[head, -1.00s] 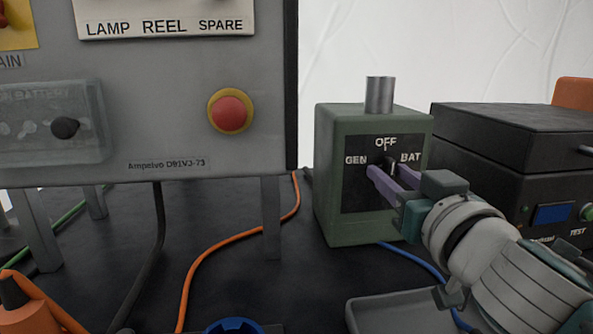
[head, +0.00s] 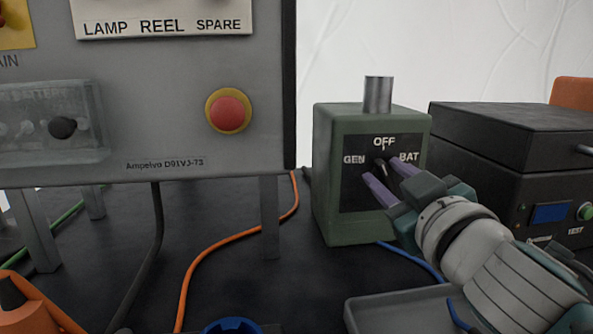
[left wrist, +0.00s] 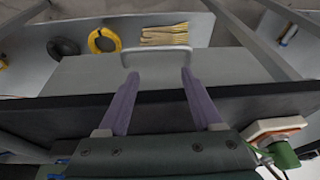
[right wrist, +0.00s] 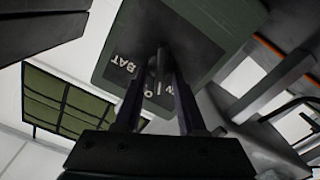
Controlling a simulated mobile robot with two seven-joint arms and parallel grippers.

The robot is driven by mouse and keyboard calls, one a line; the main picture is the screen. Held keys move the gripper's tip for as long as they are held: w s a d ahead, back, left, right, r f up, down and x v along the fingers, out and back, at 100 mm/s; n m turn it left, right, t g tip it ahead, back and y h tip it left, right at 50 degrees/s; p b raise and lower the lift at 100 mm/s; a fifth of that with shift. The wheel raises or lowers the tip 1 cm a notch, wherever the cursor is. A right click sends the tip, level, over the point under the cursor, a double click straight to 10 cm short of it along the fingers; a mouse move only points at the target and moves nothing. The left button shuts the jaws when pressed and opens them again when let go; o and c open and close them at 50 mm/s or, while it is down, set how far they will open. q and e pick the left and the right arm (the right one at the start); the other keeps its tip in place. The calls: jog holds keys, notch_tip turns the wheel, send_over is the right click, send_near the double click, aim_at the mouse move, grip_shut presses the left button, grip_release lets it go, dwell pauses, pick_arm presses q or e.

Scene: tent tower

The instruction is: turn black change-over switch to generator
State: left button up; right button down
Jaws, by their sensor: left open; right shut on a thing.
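The black change-over switch (head: 382,166) sits on the dark front plate of a green box (head: 331,215) right of the panel. Its plate reads GEN at left, OFF at top and BAT at right. My right gripper (head: 384,176) is shut on the switch knob, one purple finger on each side. In the right wrist view the knob (right wrist: 166,62) shows between the fingers, beside the BAT lettering. My left gripper (left wrist: 158,84) is open and empty, away from the switch.
The grey panel (head: 190,70) with a red button (head: 229,111) stands left of the box. A black case (head: 505,130) stands at right. A grey tray (head: 400,308) lies below my right arm. Orange (head: 206,257) and blue cables cross the dark table.

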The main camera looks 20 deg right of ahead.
jog(key=n, duration=0.4)
jog(key=shift+a, duration=0.2)
jog(key=shift+f+n, duration=0.15)
jog(key=shift+n, duration=1.05)
jog(key=c, duration=0.9)
grip_release()
